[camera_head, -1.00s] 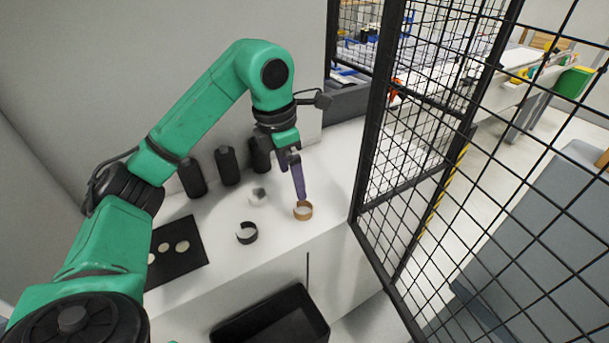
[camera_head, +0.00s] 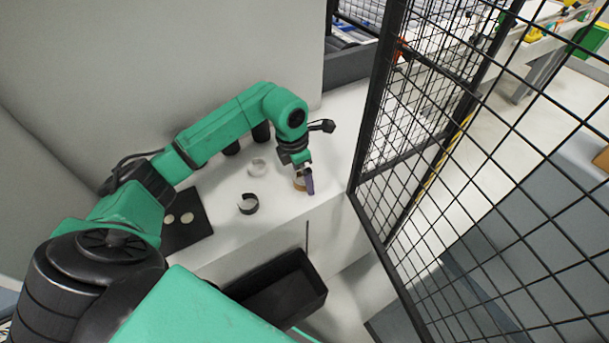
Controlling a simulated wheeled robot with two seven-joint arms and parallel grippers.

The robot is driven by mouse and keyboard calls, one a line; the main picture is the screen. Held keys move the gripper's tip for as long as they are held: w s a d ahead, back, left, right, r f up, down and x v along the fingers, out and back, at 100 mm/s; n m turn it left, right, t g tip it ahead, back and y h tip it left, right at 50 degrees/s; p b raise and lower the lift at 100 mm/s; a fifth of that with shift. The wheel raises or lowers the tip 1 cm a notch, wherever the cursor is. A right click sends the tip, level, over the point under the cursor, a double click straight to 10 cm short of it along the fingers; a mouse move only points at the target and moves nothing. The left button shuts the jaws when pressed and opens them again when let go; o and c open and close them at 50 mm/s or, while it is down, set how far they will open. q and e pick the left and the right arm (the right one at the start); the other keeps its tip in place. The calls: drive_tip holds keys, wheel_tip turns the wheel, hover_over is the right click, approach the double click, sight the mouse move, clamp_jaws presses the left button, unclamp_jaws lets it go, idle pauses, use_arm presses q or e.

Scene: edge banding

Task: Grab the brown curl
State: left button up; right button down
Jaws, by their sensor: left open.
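The brown curl (camera_head: 298,184) is a small open ring standing on the white counter near its front right edge. My left gripper (camera_head: 308,186) points down right at it and covers part of it. I cannot tell whether the fingers touch the curl. My right gripper is not in view.
A black curl (camera_head: 248,204) and a white curl (camera_head: 258,167) stand on the white counter (camera_head: 270,225) to the left. A black mat (camera_head: 190,232) holds pale discs. A black bin (camera_head: 285,290) sits below the counter front. A black mesh fence (camera_head: 425,110) rises on the right.

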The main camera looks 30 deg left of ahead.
use_arm(q)
drive_tip(key=shift+a+f, duration=0.1)
drive_tip(key=c, duration=1.4)
